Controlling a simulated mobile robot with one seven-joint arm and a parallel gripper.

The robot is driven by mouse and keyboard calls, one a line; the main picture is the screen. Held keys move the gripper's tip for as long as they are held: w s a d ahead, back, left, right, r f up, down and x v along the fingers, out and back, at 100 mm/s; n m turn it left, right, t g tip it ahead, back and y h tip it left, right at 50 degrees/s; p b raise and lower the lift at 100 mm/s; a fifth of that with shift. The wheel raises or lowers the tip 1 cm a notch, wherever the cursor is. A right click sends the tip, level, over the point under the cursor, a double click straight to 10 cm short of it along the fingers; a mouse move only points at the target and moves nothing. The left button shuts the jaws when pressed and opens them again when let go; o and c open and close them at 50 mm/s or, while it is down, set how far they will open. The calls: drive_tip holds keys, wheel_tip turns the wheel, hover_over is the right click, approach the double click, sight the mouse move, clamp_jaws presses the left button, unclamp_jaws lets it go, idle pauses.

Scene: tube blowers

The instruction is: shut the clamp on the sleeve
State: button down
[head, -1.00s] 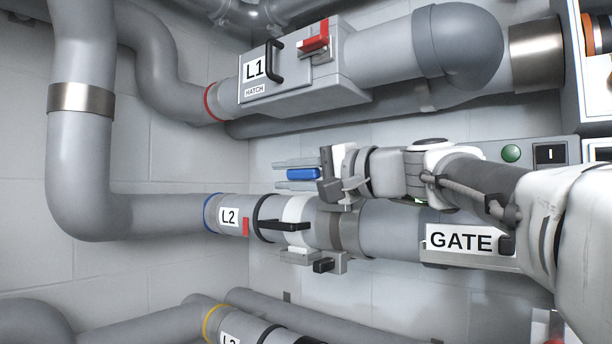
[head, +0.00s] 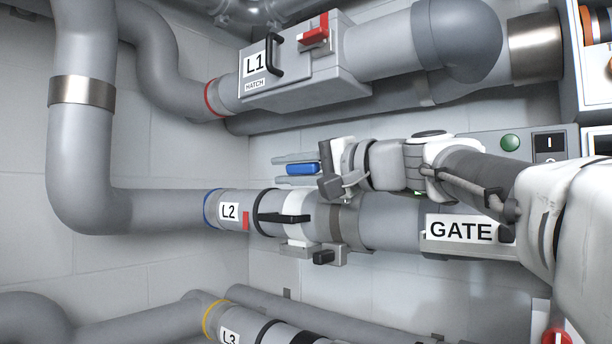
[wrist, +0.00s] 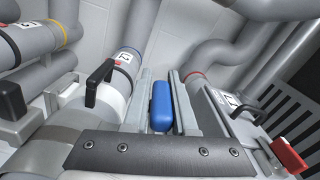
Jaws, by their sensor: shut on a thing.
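The sleeve (head: 297,207) is a white collar on the L2 pipe, between the blue-ringed L2 end and a grey-brown section. A black lever (head: 287,218) sticks out along its front, and a grey clamp bracket (head: 325,256) with a black block sits below. In the wrist view the white collar (wrist: 113,104) and black lever (wrist: 97,81) are left of the fingers. My gripper (head: 296,170) is above and behind the pipe, shut on a blue block (wrist: 161,106). The block also shows in the head view (head: 302,169). Whether the clamp is latched is unclear.
The L1 hatch box (head: 300,75) with a red latch is above; in the wrist view it is on the right. The L3 pipe (head: 240,325) runs below. A GATE plate (head: 460,231) and a panel with a green button (head: 511,142) are to the right.

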drive_tip(key=f+n+b, duration=0.1)
drive_tip(key=n+b, duration=0.1)
drive_tip(key=b, duration=0.1)
drive_tip(key=f+n+b, duration=0.2)
drive_tip(key=b, duration=0.2)
drive_tip(key=f+n+b, duration=0.1)
drive_tip(key=n+b, duration=0.1)
drive_tip(key=b, duration=0.2)
drive_tip(key=shift+w+d+f+n, duration=0.2)
drive_tip(key=shift+w+f+n, duration=0.1)
drive_tip(key=shift+f+n, duration=0.1)
